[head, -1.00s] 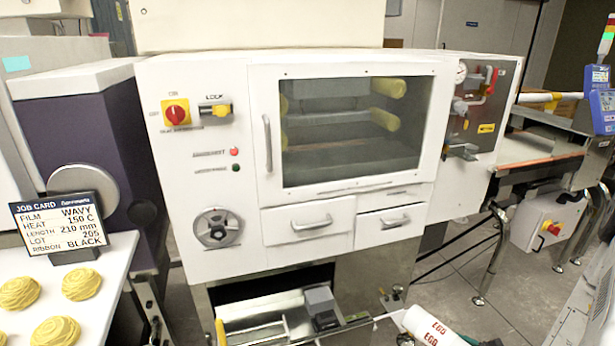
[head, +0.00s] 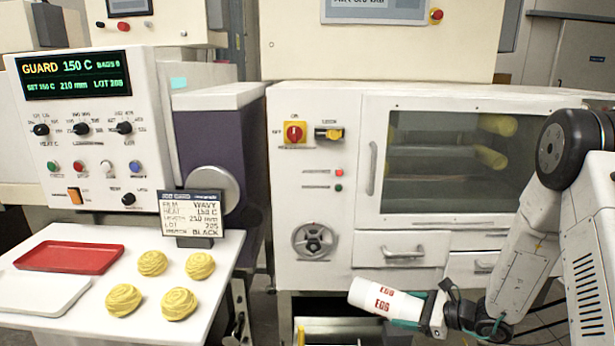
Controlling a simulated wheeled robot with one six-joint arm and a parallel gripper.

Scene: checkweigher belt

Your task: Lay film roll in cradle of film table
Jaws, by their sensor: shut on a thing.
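The film roll (head: 378,297) is white with red "EGG" lettering. It lies roughly level, tilted a little down to the right, in front of the white machine's lower front. My gripper (head: 424,311) comes from the right and is shut on the roll's right end. The gripper's far finger is partly hidden by the roll. Below the roll, at the bottom edge, part of a low metal frame with a yellow post (head: 301,335) shows. I cannot tell whether this is the film table, and no cradle shows clearly.
A white machine (head: 320,215) with a windowed door, drawers (head: 402,250) and a handwheel (head: 314,240) stands behind the roll. At left, a white table (head: 75,322) holds noodle nests (head: 152,263), a red tray (head: 68,256) and a job card (head: 191,214). A control panel (head: 75,66) stands behind it.

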